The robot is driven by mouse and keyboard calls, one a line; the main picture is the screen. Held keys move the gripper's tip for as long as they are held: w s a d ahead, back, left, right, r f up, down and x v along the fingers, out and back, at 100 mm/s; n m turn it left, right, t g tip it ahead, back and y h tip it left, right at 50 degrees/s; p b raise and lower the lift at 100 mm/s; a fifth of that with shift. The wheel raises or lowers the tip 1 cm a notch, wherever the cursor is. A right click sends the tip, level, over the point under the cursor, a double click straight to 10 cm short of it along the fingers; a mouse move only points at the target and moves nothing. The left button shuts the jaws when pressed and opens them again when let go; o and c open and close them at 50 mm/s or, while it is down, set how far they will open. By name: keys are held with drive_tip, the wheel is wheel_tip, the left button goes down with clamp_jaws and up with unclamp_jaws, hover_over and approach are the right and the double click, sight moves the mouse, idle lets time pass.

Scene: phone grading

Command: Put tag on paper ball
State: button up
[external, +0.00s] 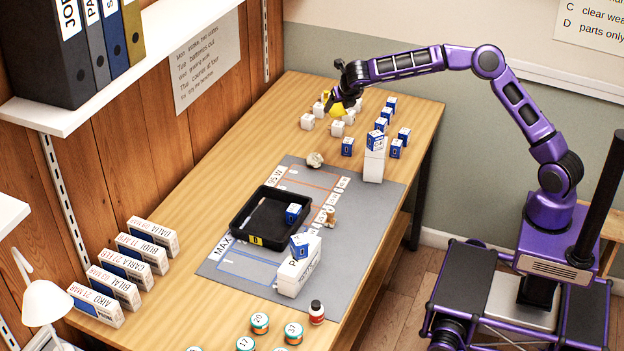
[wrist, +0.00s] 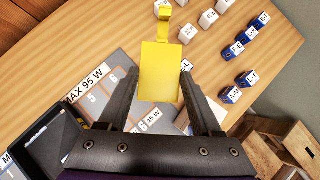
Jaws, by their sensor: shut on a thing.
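A yellow tag (wrist: 160,72) with a small hook-like end is held between the fingers of my gripper (wrist: 160,77) in the wrist view. In the external view the yellow tag (external: 337,109) hangs below my gripper (external: 335,100), above the far end of the table. A pale crumpled paper ball (external: 315,159) lies at the far left edge of the grey mat (external: 390,215), nearer the camera than my gripper and apart from it. I cannot make out the paper ball in the wrist view.
White and blue lettered cubes (external: 347,146) stand around the far end. A black tray (external: 240,235) holding a blue-and-white cube, a white block (external: 374,165) with a cube on top, and a small brown object (external: 329,217) are on the mat. Upright boxes (external: 95,297) stand at left.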

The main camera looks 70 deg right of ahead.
sight(314, 160)
drive_tip(key=f+m+g, duration=0.1)
drive_tip(key=f, duration=0.4)
drive_tip(key=f+m, duration=0.1)
drive_tip(key=f, duration=0.5)
drive_tip(key=f+m+g, duration=0.1)
drive_tip(key=f+m, duration=0.1)
drive_tip(key=f, duration=0.4)
drive_tip(key=shift+s+a+g+h+b, duration=0.25)
drive_tip(key=shift+a+g+h+b, duration=0.05)
drive_tip(key=shift+h+b, duration=0.1)
drive_tip(key=shift+f, duration=1.85)
drive_tip(key=shift+f, duration=0.2)
drive_tip(key=o, duration=1.1)
drive_tip(key=shift+o, duration=0.2)
drive_tip(key=shift+r, duration=0.15)
